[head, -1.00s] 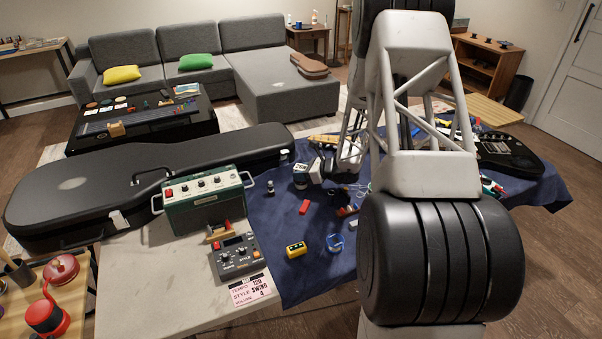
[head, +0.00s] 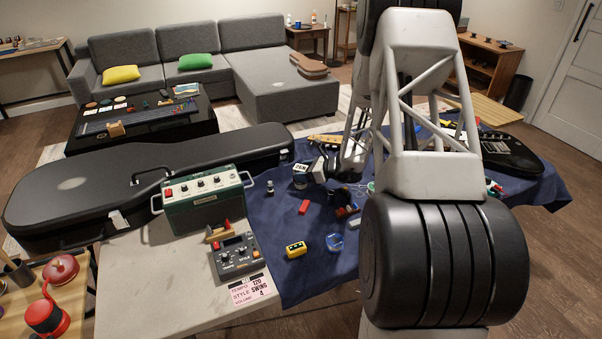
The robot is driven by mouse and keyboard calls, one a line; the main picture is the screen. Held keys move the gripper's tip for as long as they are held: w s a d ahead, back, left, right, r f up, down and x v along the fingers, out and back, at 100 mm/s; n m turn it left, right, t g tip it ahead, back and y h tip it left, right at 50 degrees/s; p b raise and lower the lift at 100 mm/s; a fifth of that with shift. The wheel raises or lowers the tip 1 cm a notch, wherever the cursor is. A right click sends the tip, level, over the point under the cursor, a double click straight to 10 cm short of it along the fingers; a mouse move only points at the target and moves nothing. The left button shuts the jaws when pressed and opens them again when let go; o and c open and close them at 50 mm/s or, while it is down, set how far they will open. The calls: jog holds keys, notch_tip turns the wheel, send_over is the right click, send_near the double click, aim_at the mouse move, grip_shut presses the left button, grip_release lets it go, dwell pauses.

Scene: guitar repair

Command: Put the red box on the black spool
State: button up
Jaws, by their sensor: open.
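A small red box (head: 304,207) lies on the dark blue cloth, left of my arm in the head view. A small dark round thing (head: 341,196) right of it may be the black spool, but it is too small and crowded to be sure. My gripper (head: 327,172) is above the far middle of the cloth, behind and to the right of the red box and apart from it. It is open with nothing seen in it. My arm hides part of it and much of the cloth to the right.
A green amplifier (head: 203,200) and grey pedal (head: 237,257) stand left. A black guitar (head: 510,153) lies right. Cloth around the red box is clear.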

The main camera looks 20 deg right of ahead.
jog(key=v, duration=1)
jog(key=shift+s+d, duration=0.2)
jog(key=shift+a+r, duration=0.1)
jog(key=shift+r, duration=0.05)
jog(key=s+a+r+n+g+h, duration=0.1)
jog(key=s+a+r+n+g, duration=0.3)
jog(key=s+a+r+n, duration=0.4)
jog(key=s+a+r+n+g, duration=0.3)
jog(key=s+a+r+n, duration=0.25)
jog(key=a+r, duration=0.55)
jog(key=s+a+r+n+h, duration=0.2)
jog(key=s+a+n+h, duration=0.1)
jog(key=s, duration=0.6)
jog(key=s+a+r+n+h, duration=0.2)
jog(key=s+n, duration=0.4)
jog(key=s, duration=0.3)
jog(key=s+a+r+n+h, duration=0.3)
jog(key=s+r+n, duration=0.1)
jog(key=s, duration=0.5)
jog(key=shift+a+r+h, duration=0.2)
jog(key=shift+a+h, duration=0.2)
